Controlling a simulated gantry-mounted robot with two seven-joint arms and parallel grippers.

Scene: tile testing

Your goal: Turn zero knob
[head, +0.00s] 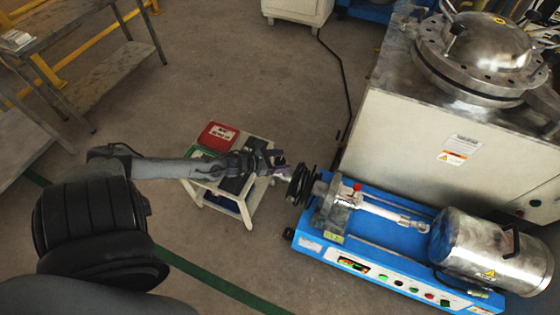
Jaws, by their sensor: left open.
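A blue testing machine (310,243) lies at the lower right, with a control panel along its front edge. The panel carries a small lit display (352,265) and a row of several small coloured knobs or buttons (413,289). I cannot tell which one is the zero knob at this size. My left arm reaches in from the left, and my left gripper (281,164) is open and appears empty. It is up and to the left of the panel, close to a black ribbed wheel (301,186) at the machine's left end. I cannot tell whether they touch.
A small white cart (248,215) with a red box (217,136) stands beneath my left arm. A metal cylinder (490,252) sits on the machine's right end. A large pale cabinet with a steel vessel (480,45) stands behind.

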